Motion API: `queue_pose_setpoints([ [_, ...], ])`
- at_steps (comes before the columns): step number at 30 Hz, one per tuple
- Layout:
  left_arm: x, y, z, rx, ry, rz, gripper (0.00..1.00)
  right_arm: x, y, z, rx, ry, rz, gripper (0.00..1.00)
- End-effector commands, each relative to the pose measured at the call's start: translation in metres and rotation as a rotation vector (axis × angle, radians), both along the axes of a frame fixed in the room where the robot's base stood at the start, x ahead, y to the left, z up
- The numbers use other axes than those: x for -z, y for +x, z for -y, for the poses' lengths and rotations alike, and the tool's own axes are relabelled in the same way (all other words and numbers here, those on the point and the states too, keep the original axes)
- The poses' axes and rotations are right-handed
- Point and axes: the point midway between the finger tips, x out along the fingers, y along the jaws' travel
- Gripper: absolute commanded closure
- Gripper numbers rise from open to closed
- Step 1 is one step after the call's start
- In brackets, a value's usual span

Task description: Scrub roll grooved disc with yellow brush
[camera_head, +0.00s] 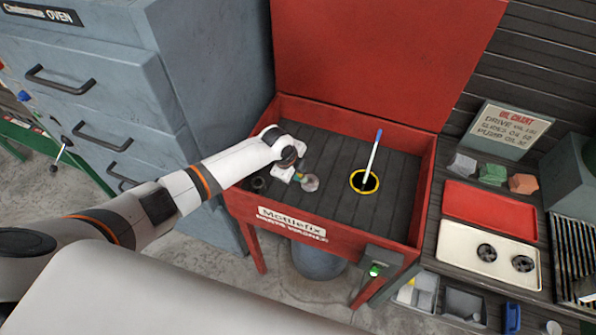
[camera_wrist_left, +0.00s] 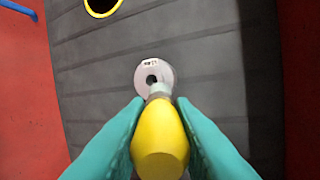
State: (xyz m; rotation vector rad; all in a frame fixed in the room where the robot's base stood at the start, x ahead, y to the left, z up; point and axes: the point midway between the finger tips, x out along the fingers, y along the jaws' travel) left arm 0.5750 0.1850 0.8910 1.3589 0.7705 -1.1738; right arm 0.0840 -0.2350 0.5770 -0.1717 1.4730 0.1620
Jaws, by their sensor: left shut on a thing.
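My left gripper (camera_head: 300,178) reaches into the red parts washer. In the left wrist view its two teal fingers (camera_wrist_left: 160,125) are shut on the yellow brush (camera_wrist_left: 160,140), gripped by its fat yellow handle. The brush's pale neck points at a grey disc (camera_wrist_left: 154,76) with a dark centre hole and a small white label. The disc lies on the dark ribbed floor of the washer, and shows in the head view (camera_head: 311,184) beside the gripper. The brush tip overlaps the disc's near edge; I cannot tell if they touch. My right gripper is not in view.
A yellow-rimmed opening (camera_head: 356,187) with a white and blue stick (camera_head: 373,153) stands right of the disc. The washer's red front wall (camera_head: 275,222) and raised lid (camera_head: 375,50) bound the space. A cream tray (camera_head: 457,262) with two dark discs lies on the right bench.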

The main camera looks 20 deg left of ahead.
Motion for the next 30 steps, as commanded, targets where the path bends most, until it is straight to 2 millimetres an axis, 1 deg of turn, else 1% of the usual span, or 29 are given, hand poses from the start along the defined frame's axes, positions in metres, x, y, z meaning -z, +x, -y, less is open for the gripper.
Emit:
queue_pose_setpoints([
  [1, -0.008, 0.001, 0.0, 0.0, 0.0, 0.001, 1.0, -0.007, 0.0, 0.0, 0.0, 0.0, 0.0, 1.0],
  [6, -0.026, 0.001, 0.0, 0.0, 0.0, 0.001, 1.0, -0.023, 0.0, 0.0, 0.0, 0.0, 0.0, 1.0],
  [18, -0.065, 0.001, 0.0, 0.0, 0.001, 0.001, 1.0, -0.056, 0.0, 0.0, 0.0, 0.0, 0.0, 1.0],
  [21, -0.068, 0.0, 0.0, 0.0, 0.001, 0.001, 1.0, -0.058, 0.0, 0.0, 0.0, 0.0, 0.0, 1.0],
  [30, -0.067, 0.0, 0.0, 0.0, 0.0, 0.001, 1.0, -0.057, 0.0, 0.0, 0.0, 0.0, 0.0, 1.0],
])
